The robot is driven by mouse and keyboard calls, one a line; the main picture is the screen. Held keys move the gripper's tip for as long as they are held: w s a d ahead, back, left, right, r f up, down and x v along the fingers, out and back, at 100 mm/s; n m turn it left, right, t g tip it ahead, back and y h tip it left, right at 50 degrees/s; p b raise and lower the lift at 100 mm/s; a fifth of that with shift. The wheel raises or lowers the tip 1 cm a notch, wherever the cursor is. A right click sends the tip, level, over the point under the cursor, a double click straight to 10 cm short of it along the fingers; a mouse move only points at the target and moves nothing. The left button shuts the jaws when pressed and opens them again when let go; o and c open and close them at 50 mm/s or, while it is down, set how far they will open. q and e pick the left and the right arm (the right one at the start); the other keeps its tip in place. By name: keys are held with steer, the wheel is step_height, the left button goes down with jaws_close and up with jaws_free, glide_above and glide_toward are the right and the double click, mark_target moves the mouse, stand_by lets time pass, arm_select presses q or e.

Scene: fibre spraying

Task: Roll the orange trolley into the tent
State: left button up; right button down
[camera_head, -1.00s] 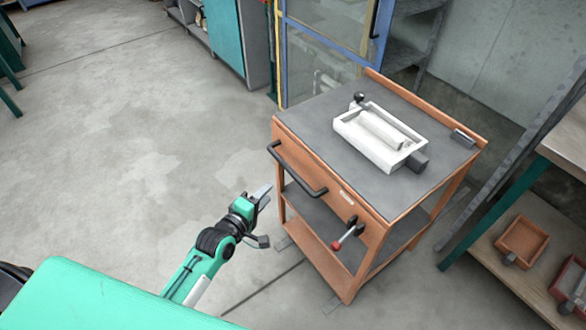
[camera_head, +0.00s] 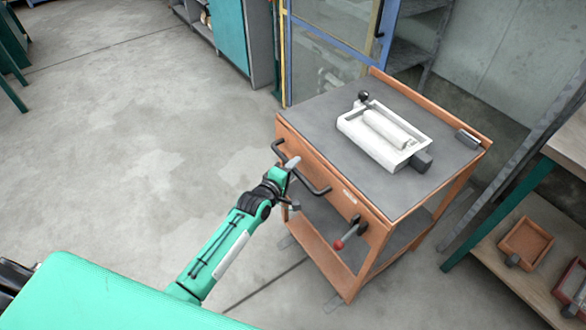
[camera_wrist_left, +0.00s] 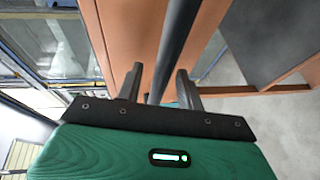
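The orange trolley (camera_head: 345,210) stands at the centre right with a grey top. Its black handle bar (camera_head: 300,172) runs along the near side, and it also shows in the left wrist view (camera_wrist_left: 178,40). My left gripper (camera_head: 293,182) is at the handle. In the left wrist view its two fingers (camera_wrist_left: 158,88) are apart, with the bar between them; a gap shows beside the bar. A white tray (camera_head: 350,125) with a roller lies on the trolley top. A red-tipped lever (camera_head: 345,238) is on the trolley's near side. My right gripper does not show.
A blue-framed glazed enclosure (camera_head: 335,50), possibly the tent, stands behind the trolley. A shelf bench with orange trays (camera_head: 525,243) is at the right. A teal cabinet (camera_head: 228,35) is at the back. The floor at left is clear.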

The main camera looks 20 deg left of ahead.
arm_select(q)
steer(key=shift+w, duration=0.2)
jaws_close()
steer(key=shift+d, duration=0.1)
